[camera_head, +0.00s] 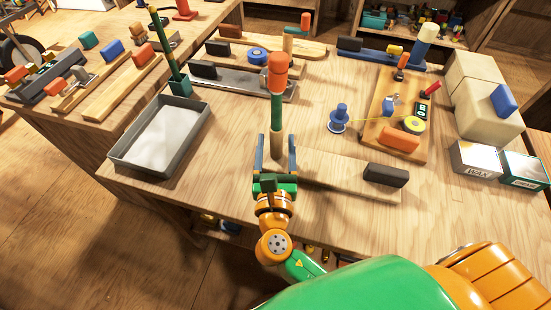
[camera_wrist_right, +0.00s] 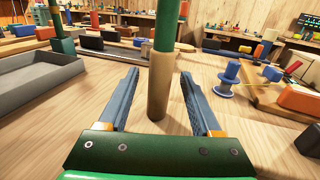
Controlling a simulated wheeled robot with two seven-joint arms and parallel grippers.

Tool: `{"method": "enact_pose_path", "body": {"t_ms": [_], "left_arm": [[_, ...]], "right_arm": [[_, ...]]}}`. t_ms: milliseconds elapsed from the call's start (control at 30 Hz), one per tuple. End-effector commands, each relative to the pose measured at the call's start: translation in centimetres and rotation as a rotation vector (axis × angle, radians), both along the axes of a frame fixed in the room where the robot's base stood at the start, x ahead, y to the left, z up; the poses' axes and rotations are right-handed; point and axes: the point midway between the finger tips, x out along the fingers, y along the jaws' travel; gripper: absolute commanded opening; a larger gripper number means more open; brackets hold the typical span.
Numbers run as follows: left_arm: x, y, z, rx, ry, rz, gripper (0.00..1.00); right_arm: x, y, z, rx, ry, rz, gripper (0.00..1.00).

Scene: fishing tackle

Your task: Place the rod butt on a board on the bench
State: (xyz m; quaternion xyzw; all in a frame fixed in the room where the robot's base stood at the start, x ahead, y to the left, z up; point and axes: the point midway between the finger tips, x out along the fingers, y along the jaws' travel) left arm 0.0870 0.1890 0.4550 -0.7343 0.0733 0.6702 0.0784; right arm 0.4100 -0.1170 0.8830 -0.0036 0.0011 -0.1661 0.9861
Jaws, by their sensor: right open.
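The rod butt (camera_head: 277,112) stands upright on the bench side nearest me, with an orange top, a green shaft and a tan lower end. My right gripper (camera_head: 276,153) is open, with one finger on each side of its tan lower end. In the right wrist view the rod butt (camera_wrist_right: 159,85) rises between the spread fingers, with a gap visible on both sides. A pale board (camera_head: 335,172) with a dark block (camera_head: 386,175) lies just right of the gripper. I cannot tell whether the rod's foot is on this board or the bench (camera_head: 440,215). My left gripper is not in view.
A grey tray (camera_head: 118,161) stands at the left edge. A metal plate (camera_head: 232,82) lies behind the rod. A blue spool (camera_head: 339,118) and a wooden board with tackle (camera_head: 378,122) are to the right. Metal tins (camera_head: 474,160) sit at far right.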

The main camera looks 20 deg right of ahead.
Motion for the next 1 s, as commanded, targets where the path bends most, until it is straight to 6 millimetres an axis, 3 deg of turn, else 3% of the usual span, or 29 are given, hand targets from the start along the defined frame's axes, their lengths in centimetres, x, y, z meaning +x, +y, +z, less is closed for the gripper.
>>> {"method": "enact_pose_path", "body": {"t_ms": [200,400,1000], "left_arm": [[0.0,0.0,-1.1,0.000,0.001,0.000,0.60],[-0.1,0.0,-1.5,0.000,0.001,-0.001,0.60],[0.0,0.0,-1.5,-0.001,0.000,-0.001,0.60]], "right_arm": [[-5.6,1.9,-0.4,0.003,0.005,0.002,0.66],[-9.0,3.1,-0.2,0.002,0.002,-0.001,0.66],[-9.6,3.3,0.1,0.002,-0.002,-0.001,0.66]]}}
